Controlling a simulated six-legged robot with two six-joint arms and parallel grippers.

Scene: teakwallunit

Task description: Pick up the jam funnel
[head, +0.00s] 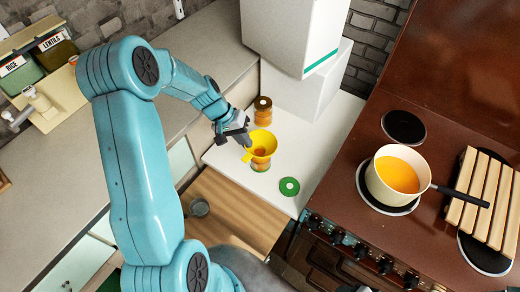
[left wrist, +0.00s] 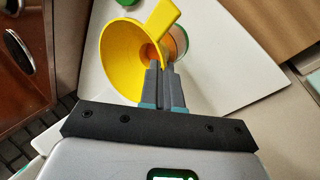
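The yellow jam funnel (head: 261,144) is at the front of the white worktop, over a glass jar (head: 260,164) with orange contents. In the left wrist view the funnel (left wrist: 128,52) shows its wide mouth and a flat yellow tab, with the jar (left wrist: 181,45) partly behind it. I cannot tell whether the spout sits in the jar. My left gripper (head: 245,143) is at the funnel's left rim. In the left wrist view its fingers (left wrist: 161,70) are close together over the near edge of the funnel, apparently with the wall between them. My right gripper is not in view.
A lidded jar (head: 263,111) stands just behind the funnel, and a green lid (head: 289,186) lies to the front right. A white cabinet (head: 290,35) rises behind. The stove to the right holds a pot (head: 398,174) of orange liquid and a slatted wooden rack (head: 485,198).

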